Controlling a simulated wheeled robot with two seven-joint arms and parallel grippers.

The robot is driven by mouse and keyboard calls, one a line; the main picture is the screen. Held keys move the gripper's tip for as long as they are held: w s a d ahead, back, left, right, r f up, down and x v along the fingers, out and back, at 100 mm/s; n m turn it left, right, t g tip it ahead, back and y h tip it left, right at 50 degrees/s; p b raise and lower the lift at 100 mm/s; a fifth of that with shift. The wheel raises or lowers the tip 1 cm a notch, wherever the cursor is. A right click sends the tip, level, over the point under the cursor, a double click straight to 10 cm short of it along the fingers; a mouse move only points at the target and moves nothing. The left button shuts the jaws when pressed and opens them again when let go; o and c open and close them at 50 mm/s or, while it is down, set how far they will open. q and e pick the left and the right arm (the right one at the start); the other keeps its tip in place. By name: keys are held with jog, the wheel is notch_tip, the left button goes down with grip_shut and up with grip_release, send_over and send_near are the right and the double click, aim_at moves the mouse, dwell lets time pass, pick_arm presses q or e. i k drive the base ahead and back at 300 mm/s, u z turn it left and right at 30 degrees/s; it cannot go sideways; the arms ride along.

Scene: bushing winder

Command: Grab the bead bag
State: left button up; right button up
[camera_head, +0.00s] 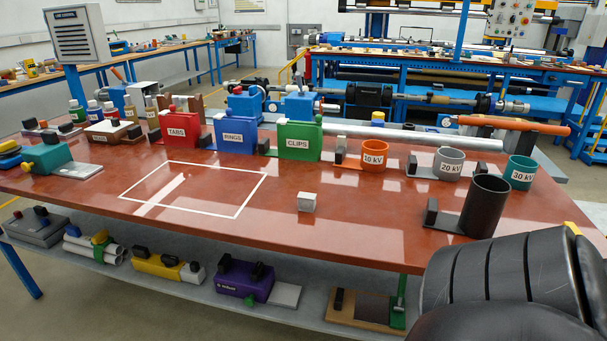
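I cannot pick out a bead bag for certain in the head view. A small pale grey cube-like object (307,202) sits alone on the red-brown tabletop (345,240), right of a white taped rectangle (195,189). At the back of the table stand a red TABS bin (183,133), a blue RINGS bin (234,137) and a green CLIPS bin (299,142). Neither of my grippers shows in this view.
Orange 10 kV (374,156), grey 20 kV (448,164) and teal 30 kV (520,173) cups and a tall black cylinder (485,206) stand on the right. A lower shelf (205,290) holds several items. The taped rectangle is empty.

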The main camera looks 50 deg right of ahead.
aim_at(306, 202)
jog(key=z, duration=0.75)
jog(key=i, duration=0.8)
jog(key=z, duration=0.95)
